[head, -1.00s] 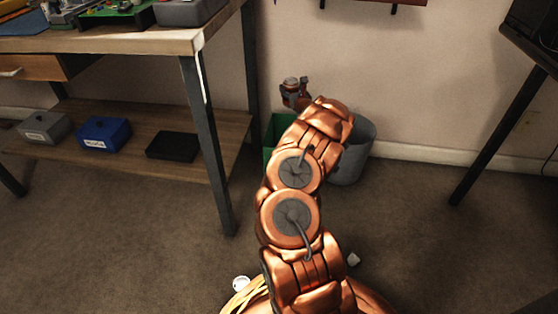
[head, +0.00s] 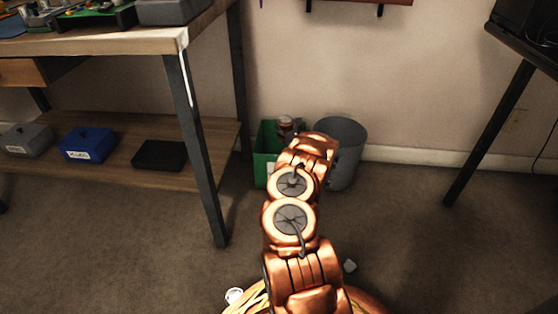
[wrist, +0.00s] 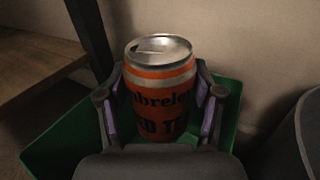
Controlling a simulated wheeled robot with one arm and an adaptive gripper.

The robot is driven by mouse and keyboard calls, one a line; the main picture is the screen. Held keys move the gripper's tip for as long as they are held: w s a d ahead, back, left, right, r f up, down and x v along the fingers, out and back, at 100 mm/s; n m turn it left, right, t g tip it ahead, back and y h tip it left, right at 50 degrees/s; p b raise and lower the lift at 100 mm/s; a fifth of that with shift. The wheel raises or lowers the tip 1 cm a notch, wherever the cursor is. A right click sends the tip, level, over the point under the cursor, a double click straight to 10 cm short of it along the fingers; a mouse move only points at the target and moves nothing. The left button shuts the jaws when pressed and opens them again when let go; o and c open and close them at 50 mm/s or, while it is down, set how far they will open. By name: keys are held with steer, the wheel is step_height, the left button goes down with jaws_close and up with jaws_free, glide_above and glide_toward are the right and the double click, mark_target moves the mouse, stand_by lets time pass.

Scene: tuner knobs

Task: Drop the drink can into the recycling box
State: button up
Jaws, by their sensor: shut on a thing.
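The drink can (wrist: 160,85) is orange with dark lettering and a silver top. It stands upright between the fingers of my gripper (wrist: 160,110), which is shut on it. In the head view the can (head: 286,124) shows small at the end of my arm, over the green recycling box (head: 261,160). In the wrist view the green box (wrist: 60,145) lies around and below the can and fingers. My arm hides part of the box in the head view. I cannot tell how far the can's base is from the box's rim.
A grey bin (head: 345,140) stands right beside the green box, against the wall. A workbench (head: 190,120) with a dark leg and a low shelf stands to the left. The carpet (head: 420,240) to the right is mostly clear.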

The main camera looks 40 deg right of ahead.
steer(key=shift+f, duration=1.3)
steer(key=o, duration=0.9)
steer(key=shift+r, duration=0.15)
steer(key=shift+r, duration=4.85)
